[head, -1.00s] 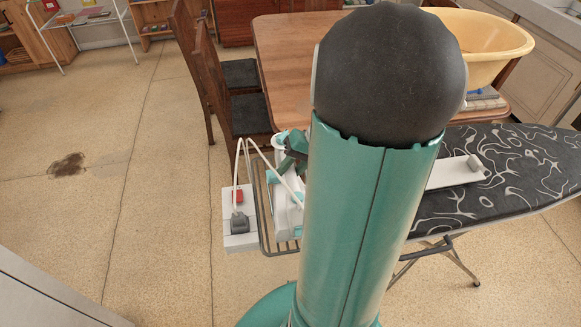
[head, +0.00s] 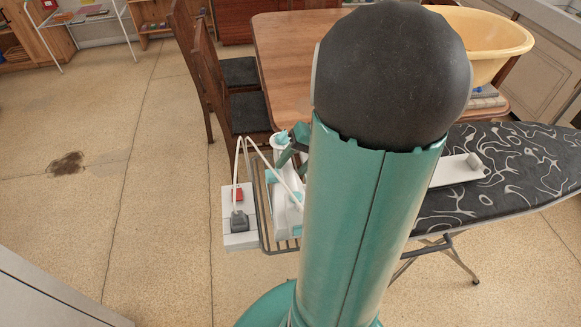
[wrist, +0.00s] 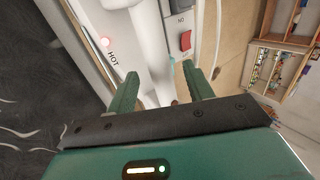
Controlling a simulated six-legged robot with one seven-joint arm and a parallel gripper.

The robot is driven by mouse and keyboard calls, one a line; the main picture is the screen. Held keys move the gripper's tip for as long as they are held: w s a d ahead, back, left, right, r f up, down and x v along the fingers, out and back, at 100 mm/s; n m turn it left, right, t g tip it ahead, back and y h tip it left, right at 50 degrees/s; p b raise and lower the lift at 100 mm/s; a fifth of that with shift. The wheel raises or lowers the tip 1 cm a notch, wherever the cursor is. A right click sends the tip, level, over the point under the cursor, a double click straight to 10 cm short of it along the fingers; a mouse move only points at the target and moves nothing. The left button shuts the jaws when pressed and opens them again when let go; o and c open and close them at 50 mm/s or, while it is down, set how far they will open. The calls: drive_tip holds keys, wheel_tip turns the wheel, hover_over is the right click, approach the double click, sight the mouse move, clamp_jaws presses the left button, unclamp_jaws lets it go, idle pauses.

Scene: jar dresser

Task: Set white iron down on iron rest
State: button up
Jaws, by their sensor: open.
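The white iron (head: 284,214) with teal parts sits on the wire iron rest (head: 264,222) at the left end of the ironing board in the head view. My arm hides its right side. In the wrist view a white, rounded part that looks like the iron's handle (wrist: 150,45) runs up between the fingers of my gripper (wrist: 156,82). The fingers are open, one on each side; whether either touches it I cannot tell. In the head view the green fingers show partly beside the iron's top, left of my arm.
A socket box (head: 239,226) with a red switch and plug is left of the rest; a white cord loops above it. The patterned ironing board (head: 505,165) extends right. Chairs (head: 235,105) and a table (head: 280,45) stand behind.

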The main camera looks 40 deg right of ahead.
drive_tip(key=v, duration=1.1)
drive_tip(key=shift+r, duration=0.25)
drive_tip(key=a+r+n+t+h, duration=0.1)
drive_tip(key=a+r+n+h, duration=0.1)
drive_tip(key=a, duration=1.2)
drive_tip(key=a+r+n+h, duration=0.1)
drive_tip(key=a+n+h, duration=0.2)
drive_tip(key=a, duration=1.1)
drive_tip(key=shift+w+a+r+n+t+h, duration=0.3)
drive_tip(key=shift+w+r+n+t, duration=0.1)
drive_tip(key=shift+n, duration=0.5)
drive_tip(key=shift+c, duration=0.2)
drive_tip(key=c, duration=0.3)
drive_tip(key=shift+s+d, duration=0.1)
